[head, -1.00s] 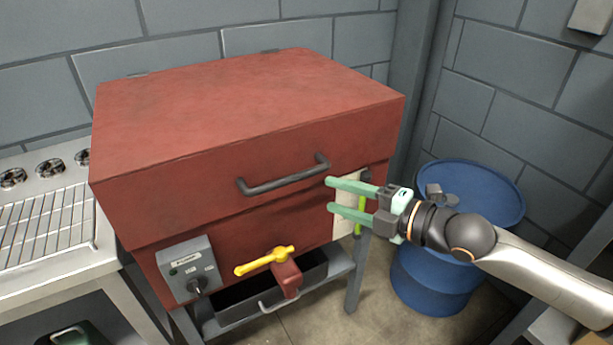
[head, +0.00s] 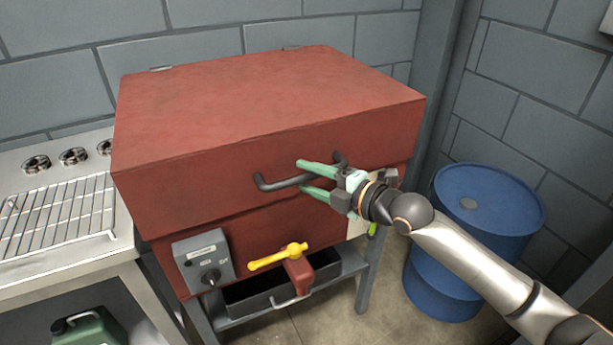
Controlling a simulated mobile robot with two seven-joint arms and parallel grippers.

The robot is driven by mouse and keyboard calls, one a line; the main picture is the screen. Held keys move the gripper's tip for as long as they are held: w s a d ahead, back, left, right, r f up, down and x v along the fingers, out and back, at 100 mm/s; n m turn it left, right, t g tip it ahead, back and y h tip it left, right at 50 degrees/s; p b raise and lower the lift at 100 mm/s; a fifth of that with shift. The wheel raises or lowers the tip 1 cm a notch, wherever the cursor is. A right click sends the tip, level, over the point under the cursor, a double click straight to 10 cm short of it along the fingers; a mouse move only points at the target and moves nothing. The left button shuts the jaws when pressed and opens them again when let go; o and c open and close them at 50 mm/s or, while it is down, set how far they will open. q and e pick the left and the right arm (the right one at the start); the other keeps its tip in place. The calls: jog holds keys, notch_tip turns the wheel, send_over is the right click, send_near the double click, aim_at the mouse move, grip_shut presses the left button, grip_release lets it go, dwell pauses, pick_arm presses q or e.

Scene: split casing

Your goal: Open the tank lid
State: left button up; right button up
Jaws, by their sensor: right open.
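The red tank stands in the middle of the head view with its lid (head: 260,95) down. A dark grey bar handle (head: 280,184) runs across the lid's front face. My right gripper (head: 307,178) is open at the right part of this handle, with one green finger above the bar and the other below it. Whether the fingers touch the bar cannot be told. The gripper hides part of the handle's right end. My left gripper is not in view.
A yellow lever valve (head: 278,257) and a grey switch box (head: 204,262) sit on the tank's front, above a dark tray (head: 248,297). A blue drum (head: 475,225) stands right. A bench with a wire rack (head: 60,215) stands left. Hinges show at the lid's back edge.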

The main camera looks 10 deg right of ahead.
jog(key=shift+w+a+f, duration=0.1)
jog(key=shift+w+a, duration=0.25)
grip_shut()
dwell(0.3)
dwell(1.0)
